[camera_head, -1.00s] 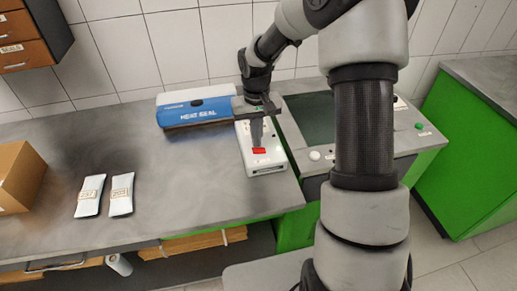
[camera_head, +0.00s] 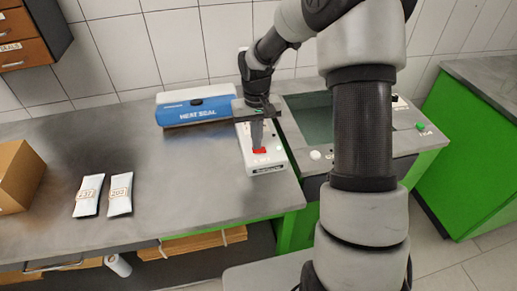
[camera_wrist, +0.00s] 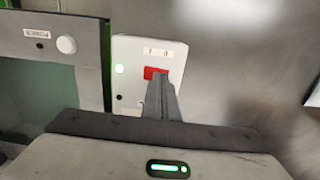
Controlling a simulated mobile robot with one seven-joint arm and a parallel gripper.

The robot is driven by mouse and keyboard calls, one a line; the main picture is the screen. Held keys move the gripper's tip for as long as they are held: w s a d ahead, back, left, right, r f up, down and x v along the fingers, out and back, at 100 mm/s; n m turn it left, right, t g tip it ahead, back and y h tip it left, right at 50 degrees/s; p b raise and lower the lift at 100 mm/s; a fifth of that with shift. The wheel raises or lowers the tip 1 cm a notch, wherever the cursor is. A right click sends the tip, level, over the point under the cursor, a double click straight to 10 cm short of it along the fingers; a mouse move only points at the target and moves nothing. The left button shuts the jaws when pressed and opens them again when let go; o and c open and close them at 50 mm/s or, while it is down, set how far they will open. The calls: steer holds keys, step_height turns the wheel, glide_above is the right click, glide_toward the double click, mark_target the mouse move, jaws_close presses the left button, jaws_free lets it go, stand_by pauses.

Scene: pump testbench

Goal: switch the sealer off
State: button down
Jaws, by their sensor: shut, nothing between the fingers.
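The sealer (camera_head: 196,112) has a blue bar marked HEAT SEAL and stands at the back of the grey bench in the head view. To its right is a white control box (camera_head: 268,168) with a red rocker switch (camera_head: 259,150). The wrist view also shows the box (camera_wrist: 172,52), the red switch (camera_wrist: 152,72) and a lit pale-green lamp (camera_wrist: 118,69). My gripper (camera_head: 257,147) is shut and empty, pointing down. Its fingertips (camera_wrist: 159,77) are at the switch and hide part of it. I cannot tell whether they touch it or which way the rocker is set.
Right of the box stands a machine (camera_head: 402,140) with a dark recess, a white knob (camera_head: 315,155) and a green button. Two white pouches (camera_head: 89,196) and a cardboard box (camera_head: 18,178) are at the bench's left. The bench between pouches and control box is clear.

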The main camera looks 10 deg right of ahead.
steer(key=shift+f+b, duration=0.3)
steer(key=shift+f, duration=0.2)
steer(key=shift+r+p, duration=2.3)
steer(key=shift+r, duration=1.25)
steer(key=s+r+t+h, duration=0.1)
steer(key=s+r, duration=0.4)
steer(key=r, duration=0.3)
steer(key=s+r+t, duration=0.1)
steer(key=s+r, duration=0.3)
steer(key=r, duration=0.4)
steer(key=s+r+t, duration=0.1)
steer(key=s+r, duration=0.2)
steer(key=s, duration=0.5)
steer(key=s+r+t+y+p, duration=0.1)
steer(key=s+r, duration=0.3)
steer(key=s, duration=0.4)
steer(key=shift+t, duration=0.8)
